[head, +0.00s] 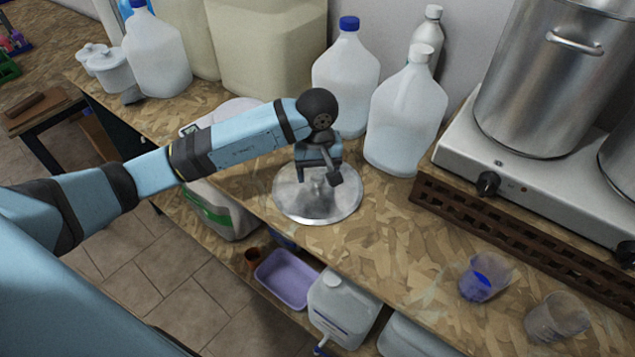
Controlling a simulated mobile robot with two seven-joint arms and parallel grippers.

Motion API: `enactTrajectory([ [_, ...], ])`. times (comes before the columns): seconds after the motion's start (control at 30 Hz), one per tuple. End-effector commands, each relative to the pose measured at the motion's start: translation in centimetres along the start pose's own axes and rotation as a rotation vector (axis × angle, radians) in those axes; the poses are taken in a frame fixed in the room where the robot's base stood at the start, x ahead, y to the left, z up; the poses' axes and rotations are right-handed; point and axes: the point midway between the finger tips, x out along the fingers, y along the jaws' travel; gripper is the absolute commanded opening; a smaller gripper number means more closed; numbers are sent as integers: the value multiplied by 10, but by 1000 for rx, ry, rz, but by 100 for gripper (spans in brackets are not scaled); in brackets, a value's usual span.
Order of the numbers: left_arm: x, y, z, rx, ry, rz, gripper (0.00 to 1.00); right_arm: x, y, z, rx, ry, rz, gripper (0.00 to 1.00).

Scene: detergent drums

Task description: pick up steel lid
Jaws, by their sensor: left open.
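The steel lid (340,205) is a round, shiny disc lying on the wooden worktop near its front edge. My left gripper (319,188) is over the lid, pointing down, with its fingers open. The gripper and wrist hide the lid's back part and some of its middle. I cannot tell whether the fingertips touch the lid. My right gripper does not show.
A hotplate (465,150) with a steel pot (540,75) is at right, fronted by a brown slotted strip (520,240). Plastic cups (484,277) stand at front right.

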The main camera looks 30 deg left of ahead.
Motion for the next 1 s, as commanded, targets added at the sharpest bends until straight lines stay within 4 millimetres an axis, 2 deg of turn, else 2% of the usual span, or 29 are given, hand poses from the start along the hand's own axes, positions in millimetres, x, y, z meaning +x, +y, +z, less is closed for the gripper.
enactTrajectory([
  [0.1,15,0,0,-1,-4,0,65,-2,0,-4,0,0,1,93],
  [0.2,21,0,0,-1,0,1,65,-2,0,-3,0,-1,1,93],
  [0.43,23,0,0,0,0,1,65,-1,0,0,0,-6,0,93],
  [0.7,22,0,0,0,0,1,5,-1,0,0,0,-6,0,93],
  [1.0,20,1,-1,0,1,2,4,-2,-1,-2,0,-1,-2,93],
])
